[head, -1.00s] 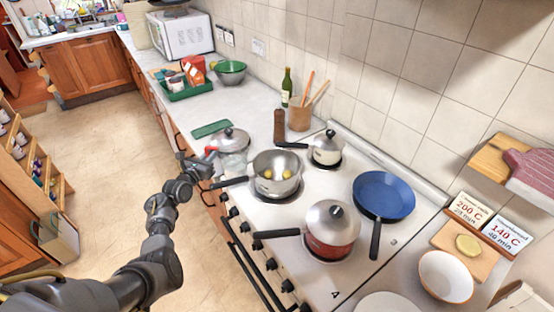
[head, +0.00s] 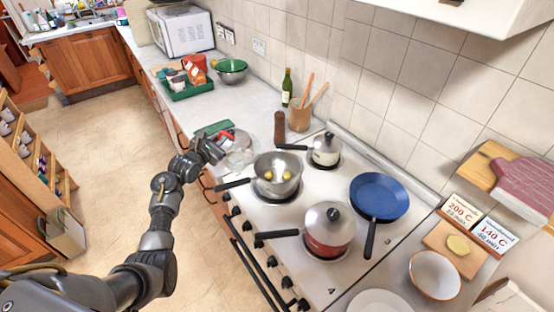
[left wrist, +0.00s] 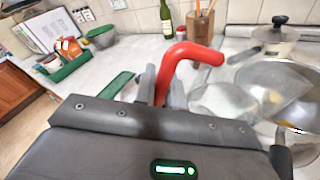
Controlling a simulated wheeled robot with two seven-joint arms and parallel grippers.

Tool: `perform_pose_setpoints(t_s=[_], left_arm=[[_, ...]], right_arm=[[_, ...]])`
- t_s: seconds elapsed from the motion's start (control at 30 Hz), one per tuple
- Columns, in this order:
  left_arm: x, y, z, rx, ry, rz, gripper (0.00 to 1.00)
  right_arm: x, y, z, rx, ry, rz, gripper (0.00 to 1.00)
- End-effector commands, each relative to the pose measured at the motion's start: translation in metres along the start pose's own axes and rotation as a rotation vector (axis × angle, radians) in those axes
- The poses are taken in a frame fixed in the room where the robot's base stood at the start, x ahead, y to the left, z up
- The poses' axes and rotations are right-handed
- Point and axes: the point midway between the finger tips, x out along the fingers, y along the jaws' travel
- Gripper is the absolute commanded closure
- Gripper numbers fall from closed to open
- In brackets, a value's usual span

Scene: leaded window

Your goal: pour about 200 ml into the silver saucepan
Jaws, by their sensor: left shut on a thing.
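The silver saucepan (head: 262,165) sits on the left front of the hob with a few yellow round pieces inside and its dark handle pointing left. It also shows at the right of the left wrist view (left wrist: 300,75). My left gripper (head: 215,150) is shut on the red handle (left wrist: 190,54) of a clear jug (left wrist: 222,103). The jug is left of the saucepan and looks tilted toward it in the wrist view. I cannot tell its liquid level, and no stream shows. My right gripper is not in view.
A lidded red pot (head: 329,240), a lidded cream pot (head: 325,152) and a blue frying pan (head: 379,195) share the hob. A green bottle (head: 287,88), pepper mill (head: 279,127) and utensil pot (head: 299,118) stand behind. A green tray (head: 190,91) is farther along the counter.

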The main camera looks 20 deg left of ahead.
Motion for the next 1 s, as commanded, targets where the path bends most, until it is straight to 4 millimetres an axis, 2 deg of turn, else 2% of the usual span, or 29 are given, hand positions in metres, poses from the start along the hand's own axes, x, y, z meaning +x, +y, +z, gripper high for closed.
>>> perform_pose_setpoints(t_s=[0.03,0.2,0.43,1.0], left_arm=[[0.0,-0.001,0.01,0.033,0.004,0.001,1.0],[0.001,-0.005,0.032,0.14,0.03,0.003,1.0],[0.001,-0.005,0.049,0.237,0.06,0.004,1.0],[0.002,-0.01,0.06,0.341,0.089,0.005,1.0]], right_arm=[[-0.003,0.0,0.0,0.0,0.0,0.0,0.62],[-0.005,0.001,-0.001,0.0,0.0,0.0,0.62],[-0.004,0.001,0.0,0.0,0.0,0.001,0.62],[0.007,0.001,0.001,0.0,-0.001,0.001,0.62]])
